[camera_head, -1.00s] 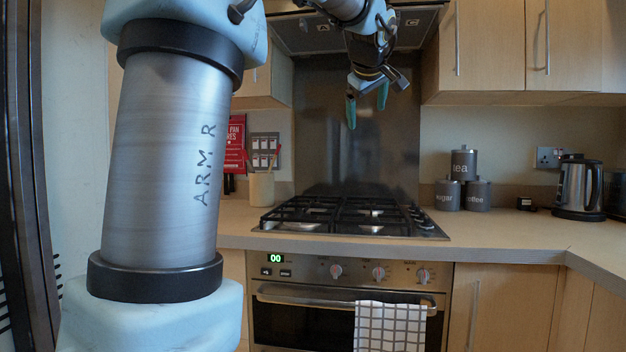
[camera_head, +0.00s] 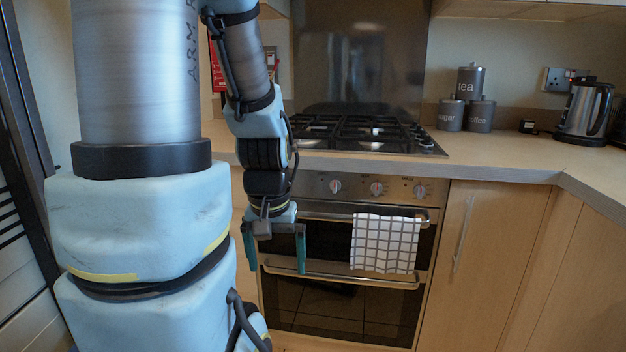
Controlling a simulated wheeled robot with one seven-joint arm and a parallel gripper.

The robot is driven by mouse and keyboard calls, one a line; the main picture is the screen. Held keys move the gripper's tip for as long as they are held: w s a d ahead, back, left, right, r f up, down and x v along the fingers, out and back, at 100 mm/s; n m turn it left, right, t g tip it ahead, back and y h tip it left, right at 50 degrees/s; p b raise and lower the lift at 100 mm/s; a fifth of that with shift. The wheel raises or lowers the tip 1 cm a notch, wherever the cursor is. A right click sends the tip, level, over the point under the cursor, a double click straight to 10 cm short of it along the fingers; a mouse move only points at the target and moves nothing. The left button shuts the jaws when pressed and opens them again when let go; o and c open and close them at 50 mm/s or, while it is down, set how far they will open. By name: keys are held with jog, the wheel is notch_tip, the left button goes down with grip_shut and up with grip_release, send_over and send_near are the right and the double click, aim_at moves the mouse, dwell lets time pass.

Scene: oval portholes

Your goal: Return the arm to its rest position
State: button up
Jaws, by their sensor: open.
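My gripper (camera_head: 276,252) hangs at the end of my arm, pointing down, in front of the left part of the oven (camera_head: 335,306). Its two teal fingers are apart, and nothing shows between them. My upper arm fills the left of the view, and my forearm bends down beside it, in front of the counter's left part. Whether the fingers touch the oven front cannot be told.
A checked towel (camera_head: 385,243) hangs on the oven handle, right of my gripper. The gas hob (camera_head: 370,134) is above on the worktop (camera_head: 500,166). Canisters (camera_head: 480,115) and a kettle (camera_head: 583,110) stand at the back right. Cabinet doors (camera_head: 490,260) fill the lower right.

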notch_tip(320, 180, up, 13)
jog(key=p, duration=1.1)
jog(key=shift+w, duration=0.25)
jog(key=shift+r, duration=0.1)
